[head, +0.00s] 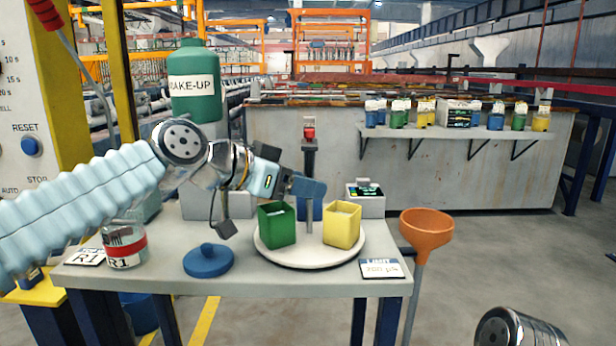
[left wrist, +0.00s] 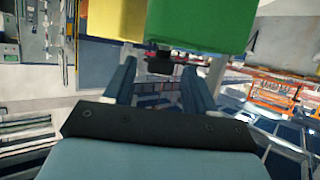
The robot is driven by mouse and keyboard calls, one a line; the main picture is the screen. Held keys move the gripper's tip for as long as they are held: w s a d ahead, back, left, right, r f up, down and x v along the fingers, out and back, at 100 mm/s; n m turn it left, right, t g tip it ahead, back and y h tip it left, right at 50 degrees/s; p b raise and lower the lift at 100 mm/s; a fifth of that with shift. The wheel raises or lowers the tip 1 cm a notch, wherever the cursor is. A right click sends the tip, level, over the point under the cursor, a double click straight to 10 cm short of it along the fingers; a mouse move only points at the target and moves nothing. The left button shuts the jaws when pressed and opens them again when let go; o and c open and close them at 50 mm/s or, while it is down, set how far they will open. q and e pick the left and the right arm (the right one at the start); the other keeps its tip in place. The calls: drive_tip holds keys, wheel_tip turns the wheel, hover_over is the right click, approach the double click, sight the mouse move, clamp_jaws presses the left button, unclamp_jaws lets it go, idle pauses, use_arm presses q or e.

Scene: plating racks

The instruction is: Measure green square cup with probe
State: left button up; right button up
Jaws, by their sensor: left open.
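The green square cup (head: 276,228) stands upright on the left of a round white turntable (head: 310,257); it also shows in the left wrist view (left wrist: 205,25). A yellow square cup (head: 342,229) stands on the right, and a blue one (head: 310,209) is partly hidden behind. My right gripper is out of view.
A meter box (head: 368,203) stands behind right of the turntable. A limit card (head: 382,268), a blue lid (head: 208,261) and an R1 jar (head: 125,246) are on the table. A green make-up bottle (head: 194,85) stands at the back left. An orange funnel (head: 426,230) stands beside the table's right edge.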

use_arm(q)
drive_tip(key=shift+x, duration=0.95)
drive_tip(key=shift+c, duration=0.5)
clamp_jaws()
